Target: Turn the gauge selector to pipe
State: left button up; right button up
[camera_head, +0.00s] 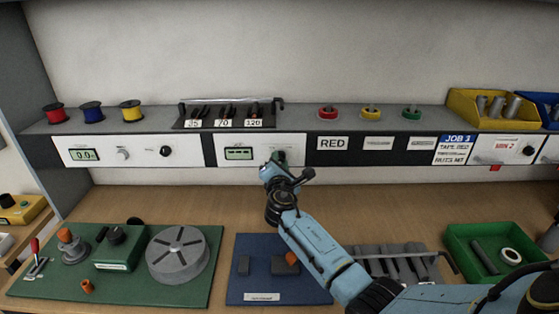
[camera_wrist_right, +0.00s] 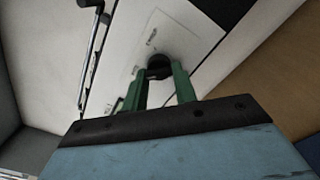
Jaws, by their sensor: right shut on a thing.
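The gauge panel (camera_head: 237,153) is a white panel with a small green display under the shelf in the head view. My right gripper (camera_head: 279,157) reaches up to the right part of this panel and covers its knob there. In the right wrist view the green fingers of my right gripper (camera_wrist_right: 158,82) are shut on a round black knob (camera_wrist_right: 155,62), the selector, on the white panel face. The knob's markings are too small to read. My left gripper is not in view.
Another white panel (camera_head: 105,152) with a display and knobs is at the left. A rack labelled 35, 70 and 120 (camera_head: 228,113) stands above. A green mat (camera_head: 200,285), a blue mat (camera_head: 262,268) and a green tray (camera_head: 452,240) lie on the bench below.

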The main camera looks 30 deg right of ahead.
dwell(0.3)
jog(key=o, duration=1)
jog(key=shift+s+a, duration=0.1)
jog(key=shift+s, duration=0.05)
jog(key=v, duration=1.3)
jog(key=shift+s, duration=0.1)
